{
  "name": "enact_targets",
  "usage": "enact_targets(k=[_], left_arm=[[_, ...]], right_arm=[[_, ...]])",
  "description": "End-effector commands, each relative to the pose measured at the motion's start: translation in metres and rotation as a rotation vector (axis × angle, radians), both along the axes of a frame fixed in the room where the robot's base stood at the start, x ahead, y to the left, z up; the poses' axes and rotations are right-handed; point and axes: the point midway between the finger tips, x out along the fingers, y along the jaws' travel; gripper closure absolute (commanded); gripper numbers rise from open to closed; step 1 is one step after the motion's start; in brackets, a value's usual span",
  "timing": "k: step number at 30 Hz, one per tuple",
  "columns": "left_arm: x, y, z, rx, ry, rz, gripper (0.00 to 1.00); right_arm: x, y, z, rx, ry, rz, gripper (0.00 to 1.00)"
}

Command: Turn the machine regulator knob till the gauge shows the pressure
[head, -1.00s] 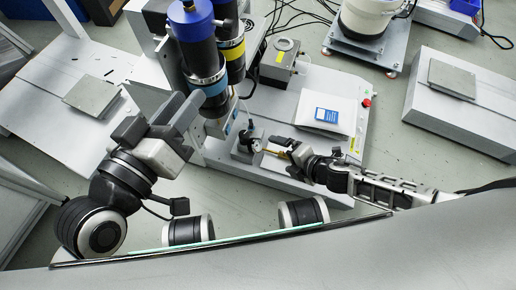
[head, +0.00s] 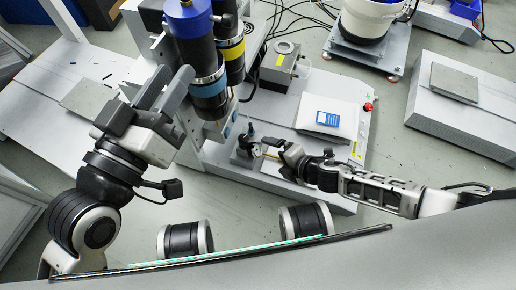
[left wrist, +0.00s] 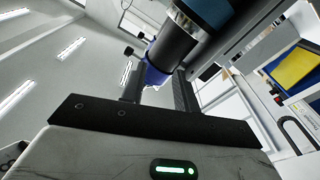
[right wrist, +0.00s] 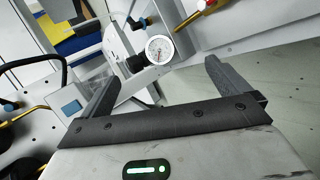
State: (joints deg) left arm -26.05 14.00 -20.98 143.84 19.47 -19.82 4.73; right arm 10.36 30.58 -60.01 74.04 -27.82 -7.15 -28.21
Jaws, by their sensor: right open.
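The pressure gauge (right wrist: 159,50), a small round white dial, faces the camera in the right wrist view; its reading is too small to tell. A dark round knob (right wrist: 135,63) sits just left of it. The regulator (head: 246,146) shows small in the head view on the machine's front base. My right gripper (right wrist: 160,78) is open and empty, its fingers apart, with gauge and knob beyond them; it also shows in the head view (head: 272,146), close right of the regulator. My left gripper (head: 164,86) is open and empty, left of the machine's blue-topped cylinder.
The machine (head: 275,180) has dark cylinders (head: 195,50) standing close to my left gripper. A white panel with a blue display (head: 327,118) and a red button (head: 368,107) lie behind my right gripper. A grey block (head: 450,105) stands at the right. Cables run at the back.

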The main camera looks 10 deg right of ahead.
Motion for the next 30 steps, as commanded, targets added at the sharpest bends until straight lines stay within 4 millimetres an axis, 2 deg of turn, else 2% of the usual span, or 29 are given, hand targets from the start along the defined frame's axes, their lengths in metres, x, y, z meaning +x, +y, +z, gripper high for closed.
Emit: enact_targets(k=[2, 7, 16, 25, 30], left_arm=[[-0.001, -0.001, 0.001, -0.007, 0.025, -0.006, 0.69], [-0.019, -0.006, -0.024, -0.061, 0.262, -0.032, 0.69], [-0.017, 0.002, -0.033, 0.123, 0.27, 0.009, 0.69], [-0.017, 0.005, -0.039, 0.174, 0.277, 0.02, 0.69], [-0.015, 0.009, -0.041, 0.232, 0.341, 0.028, 0.69]], right_arm=[[-0.004, -0.003, 0.005, 0.0, 0.001, -0.001, 0.0], [-0.02, -0.014, 0.023, -0.001, 0.004, 0.0, 0.0], [-0.055, -0.04, 0.055, -0.001, 0.003, -0.001, 0.0], [-0.063, -0.047, 0.064, -0.001, 0.0, 0.001, 0.0], [-0.063, -0.047, 0.091, -0.001, 0.0, 0.001, 0.0]])
